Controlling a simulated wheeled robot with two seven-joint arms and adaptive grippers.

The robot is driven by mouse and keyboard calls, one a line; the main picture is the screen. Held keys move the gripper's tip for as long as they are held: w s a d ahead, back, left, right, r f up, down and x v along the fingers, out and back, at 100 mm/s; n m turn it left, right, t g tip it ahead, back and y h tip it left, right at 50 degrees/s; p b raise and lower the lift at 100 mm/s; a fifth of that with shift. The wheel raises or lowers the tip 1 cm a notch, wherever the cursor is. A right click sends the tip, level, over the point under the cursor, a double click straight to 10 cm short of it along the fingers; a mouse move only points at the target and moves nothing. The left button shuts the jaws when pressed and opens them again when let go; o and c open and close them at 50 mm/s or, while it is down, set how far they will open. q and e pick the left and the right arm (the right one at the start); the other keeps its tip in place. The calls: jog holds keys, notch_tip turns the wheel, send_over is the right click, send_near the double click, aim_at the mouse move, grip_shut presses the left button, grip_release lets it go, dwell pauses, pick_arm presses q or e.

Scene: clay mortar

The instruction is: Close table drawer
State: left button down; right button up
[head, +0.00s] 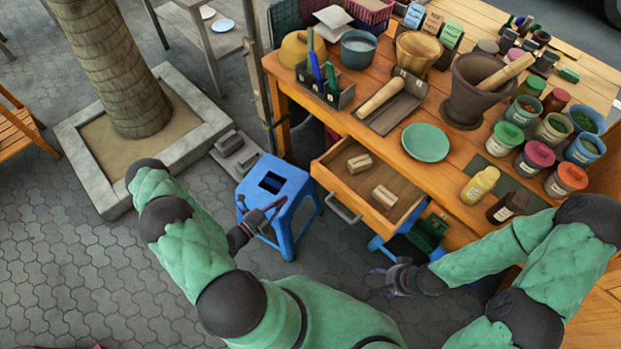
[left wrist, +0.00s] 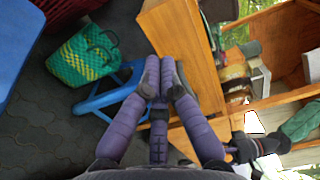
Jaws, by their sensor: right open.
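The table drawer (head: 335,185) is pulled out from the wooden table (head: 465,210) in the head view. Its grey bar handle (head: 344,208) is on the front panel. Two small light blocks lie inside the drawer. My left gripper (head: 265,215) is left of the handle, apart from it, in front of the blue stool. In the left wrist view its purple fingers (left wrist: 160,75) point toward a wooden panel with their tips close together; I cannot tell whether they are shut. My right gripper (head: 387,280) is open and empty, below and right of the drawer front.
A blue stool (head: 272,193) stands left of the drawer. A green basket (head: 430,232) is under the table, right of the drawer. The tabletop holds a mortar (head: 470,95), a green plate (head: 425,142) and several jars. Paving in front is open.

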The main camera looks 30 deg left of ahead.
aim_at(314, 173)
pick_arm(q)
jog(key=b+x, duration=0.2)
jog(key=x, duration=1.1)
jog(key=shift+b, duration=0.35)
pick_arm(e)
notch_tip(314, 173, down, 3)
jog(key=shift+r, duration=0.1)
pick_arm(q)
jog(key=shift+w, duration=0.1)
pick_arm(e)
jog(key=shift+d, duration=0.1)
